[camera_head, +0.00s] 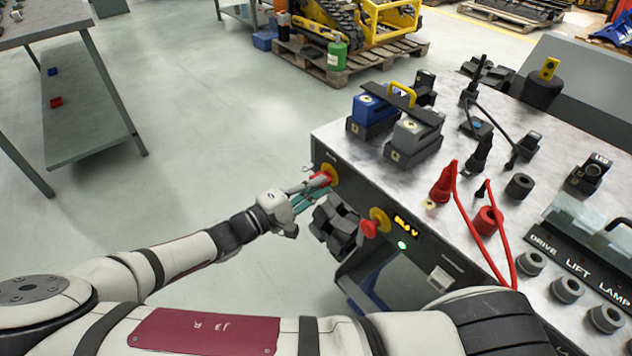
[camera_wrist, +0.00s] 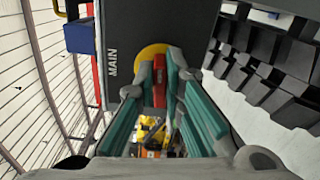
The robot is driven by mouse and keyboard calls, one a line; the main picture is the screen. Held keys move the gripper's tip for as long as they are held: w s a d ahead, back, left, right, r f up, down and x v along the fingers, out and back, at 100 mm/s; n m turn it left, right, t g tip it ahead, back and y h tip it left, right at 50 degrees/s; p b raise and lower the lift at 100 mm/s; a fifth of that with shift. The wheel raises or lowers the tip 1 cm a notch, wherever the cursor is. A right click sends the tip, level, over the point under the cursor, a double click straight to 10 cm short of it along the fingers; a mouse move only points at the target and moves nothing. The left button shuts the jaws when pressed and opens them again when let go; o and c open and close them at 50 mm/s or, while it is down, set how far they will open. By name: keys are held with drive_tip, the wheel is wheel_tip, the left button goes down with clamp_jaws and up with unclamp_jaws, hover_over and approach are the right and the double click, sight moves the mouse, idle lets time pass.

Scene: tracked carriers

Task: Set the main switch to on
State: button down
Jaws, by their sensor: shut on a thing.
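The main switch is a red handle on a yellow round plate (camera_head: 329,171) on the dark front panel of the bench, near its left corner. In the wrist view the red handle (camera_wrist: 159,84) stands between my gripper's fingers, with the yellow plate (camera_wrist: 150,53) behind it and the label MAIN on the panel beside it. My gripper (camera_head: 318,182) is shut on the red handle, its green finger pads on either side. It also shows in the wrist view (camera_wrist: 160,100). The handle's exact turn is partly hidden by the fingers.
Black stepped bins (camera_head: 337,226) hang just below my gripper. Blue (camera_head: 374,108) and grey (camera_head: 417,131) blocks stand on the bench top.

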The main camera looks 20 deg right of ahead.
drive_tip(key=shift+s+f+m, duration=0.1)
drive_tip(key=shift+m, duration=0.5)
drive_tip(key=c, duration=1.7)
unclamp_jaws()
drive_tip(key=v, duration=1.2)
